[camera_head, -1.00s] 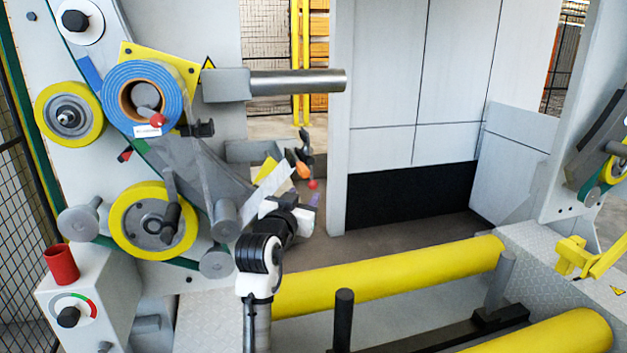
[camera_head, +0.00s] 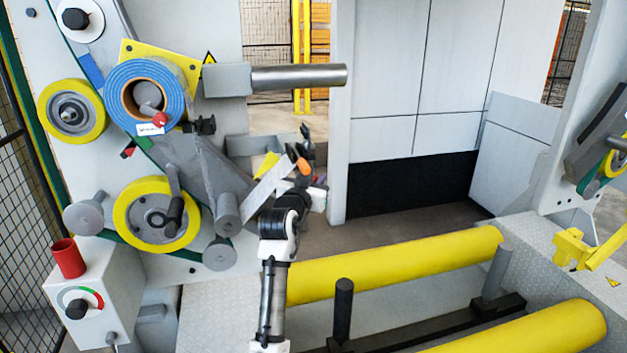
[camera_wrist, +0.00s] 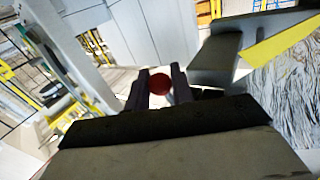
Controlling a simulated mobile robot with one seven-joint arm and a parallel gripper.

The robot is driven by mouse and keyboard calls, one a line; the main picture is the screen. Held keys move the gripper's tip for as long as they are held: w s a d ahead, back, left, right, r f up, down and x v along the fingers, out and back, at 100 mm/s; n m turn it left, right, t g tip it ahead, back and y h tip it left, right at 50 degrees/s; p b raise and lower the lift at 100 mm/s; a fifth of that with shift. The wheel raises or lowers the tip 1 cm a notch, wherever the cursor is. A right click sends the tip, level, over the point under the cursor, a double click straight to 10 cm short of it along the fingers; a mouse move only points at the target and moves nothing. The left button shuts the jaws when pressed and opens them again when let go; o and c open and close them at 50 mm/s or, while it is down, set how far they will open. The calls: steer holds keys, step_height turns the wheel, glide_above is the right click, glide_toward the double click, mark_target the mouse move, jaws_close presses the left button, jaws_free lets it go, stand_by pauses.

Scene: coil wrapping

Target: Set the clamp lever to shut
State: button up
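In the wrist view a round red knob (camera_wrist: 160,83) sits between the two dark fingers of my gripper (camera_wrist: 161,88). The fingers stand apart with the knob filling the gap. I cannot tell whether they press on it.
A blue tape roll (camera_head: 146,95) with a red knob hangs on the machine at the upper left. A metal bar (camera_head: 298,77) juts out above the lever. Yellow rollers (camera_head: 400,264) lie at the lower right. A grey wall panel (camera_head: 415,100) stands right of the lever.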

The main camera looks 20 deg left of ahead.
jaws_close()
steer(key=shift+d, duration=0.1)
steer(key=shift+w+d+f+n+t+b, duration=0.1)
steer(key=shift+w+d+n+t+b, duration=0.3)
steer(key=shift+n+b, duration=0.25)
steer(key=w+d+r+n+y, duration=0.1)
steer(key=r+n+y, duration=0.2)
steer(key=n, duration=0.4)
steer(key=w+d+r+n+t+y+p, duration=0.1)
steer(key=d+r+n+y, duration=0.1)
steer(key=n+y, duration=0.3)
steer(key=w+d+r+n+t+y, duration=0.1)
steer(key=d+r+n+y, duration=0.1)
steer(key=n, duration=0.7)
steer(key=shift+w+d+r+y, duration=0.25)
steer(key=shift+r+y, duration=0.65)
steer(key=shift+y, duration=0.2)
steer(key=shift+n, duration=0.35)
